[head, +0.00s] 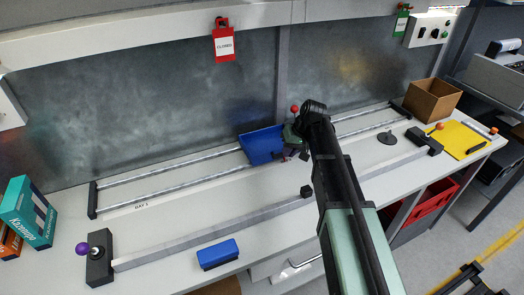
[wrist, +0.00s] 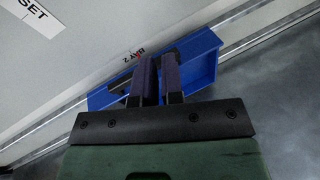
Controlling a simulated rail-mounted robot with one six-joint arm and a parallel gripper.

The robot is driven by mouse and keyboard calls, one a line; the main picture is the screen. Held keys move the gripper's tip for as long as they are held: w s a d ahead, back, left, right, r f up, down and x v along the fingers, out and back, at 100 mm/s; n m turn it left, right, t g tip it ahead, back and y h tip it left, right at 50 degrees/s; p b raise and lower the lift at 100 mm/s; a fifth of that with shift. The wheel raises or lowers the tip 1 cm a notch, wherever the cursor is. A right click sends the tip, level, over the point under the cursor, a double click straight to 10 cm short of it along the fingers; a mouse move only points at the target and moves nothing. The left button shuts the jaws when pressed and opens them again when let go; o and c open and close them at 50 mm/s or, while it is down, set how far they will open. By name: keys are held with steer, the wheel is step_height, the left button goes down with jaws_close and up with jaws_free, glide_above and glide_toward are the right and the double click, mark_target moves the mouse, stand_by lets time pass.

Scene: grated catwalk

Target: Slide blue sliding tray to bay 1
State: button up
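The blue sliding tray (head: 261,145) sits on the twin rails near the middle of the bench, at the back. The BAY 1 label (head: 141,206) lies further left, in front of the rails. My gripper (head: 287,153) is at the tray's right end. In the wrist view its two fingers (wrist: 159,72) are close together over the tray, with a narrow gap. Whether anything is held between them is unclear.
Between the tray and the left rail end stop (head: 93,200) the rails (head: 165,190) look clear. In front lie a long grey bar (head: 190,236) with a purple-knobbed block (head: 98,258), and a blue block (head: 218,254). A cardboard box (head: 432,100) stands at right.

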mark_target(257, 147)
steer(key=shift+n+t+y, duration=0.4)
steer(key=shift+n+y, duration=0.4)
steer(key=shift+y, duration=0.1)
steer(key=w, duration=0.6)
steer(key=w+a+r, duration=0.1)
steer(key=w, duration=0.2)
steer(key=shift+w, duration=0.35)
jaws_close()
steer(key=shift+n+t+y, duration=0.3)
steer(key=shift+n+y, duration=0.3)
steer(key=shift+n, duration=0.3)
steer(key=b+x, duration=0.6)
steer(key=x, duration=0.1)
steer(key=a+r+b+x, duration=0.1)
steer(key=b+x, duration=0.2)
steer(key=x, duration=0.1)
steer(key=shift+w+a+f, duration=0.1)
steer(key=shift+w+f, duration=0.05)
steer(key=shift+w, duration=0.1)
steer(key=a, duration=0.1)
steer(key=s+a+r+p, duration=0.1)
steer(key=shift+s+a+r, duration=0.1)
steer(key=shift+a, duration=0.2)
steer(key=shift+s+a, duration=0.1)
steer(key=shift+a, duration=0.35)
steer(key=shift+a, duration=0.1)
